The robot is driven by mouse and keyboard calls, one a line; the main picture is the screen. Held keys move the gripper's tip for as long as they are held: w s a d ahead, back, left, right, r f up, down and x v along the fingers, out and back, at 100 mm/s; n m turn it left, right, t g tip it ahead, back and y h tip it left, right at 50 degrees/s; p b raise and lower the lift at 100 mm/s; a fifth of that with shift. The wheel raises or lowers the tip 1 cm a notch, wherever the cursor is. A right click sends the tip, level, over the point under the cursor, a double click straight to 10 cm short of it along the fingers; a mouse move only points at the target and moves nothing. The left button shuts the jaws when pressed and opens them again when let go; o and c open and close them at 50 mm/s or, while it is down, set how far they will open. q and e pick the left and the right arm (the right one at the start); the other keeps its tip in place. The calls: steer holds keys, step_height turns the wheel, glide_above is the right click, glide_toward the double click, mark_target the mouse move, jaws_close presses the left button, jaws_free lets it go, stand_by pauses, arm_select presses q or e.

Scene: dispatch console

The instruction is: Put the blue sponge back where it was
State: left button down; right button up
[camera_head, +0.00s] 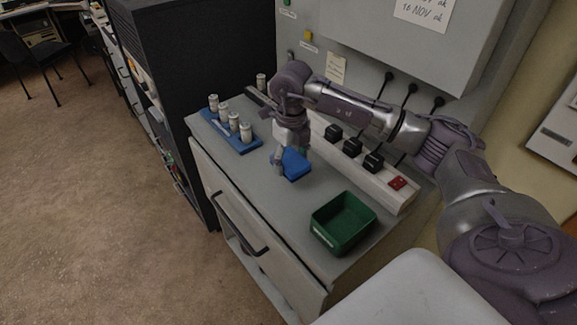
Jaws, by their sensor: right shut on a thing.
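The blue sponge (295,165) is over the middle of the grey counter, between the blue rack and the green tray. My right gripper (281,168) reaches down from the right and is shut on the sponge at its left side. The fingers hide part of the sponge. I cannot tell whether the sponge touches the counter or hangs just above it. My left gripper does not show.
A blue rack (240,143) with several pale cylinders stands on the left of the grey counter (255,190). A green tray (341,238) sits front right. A white power strip (392,190) with black plugs and a red switch runs along the back.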

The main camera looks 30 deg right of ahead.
steer(key=shift+w+f, duration=0.4)
steer(key=shift+w, duration=0.05)
step_height(320, 180, down, 3)
steer(key=shift+f+p, duration=0.15)
steer(key=shift+p, duration=0.6)
steer(key=shift+f, duration=0.2)
steer(key=shift+f, duration=0.1)
steer(key=shift+f, duration=0.15)
steer(key=o, duration=1.2)
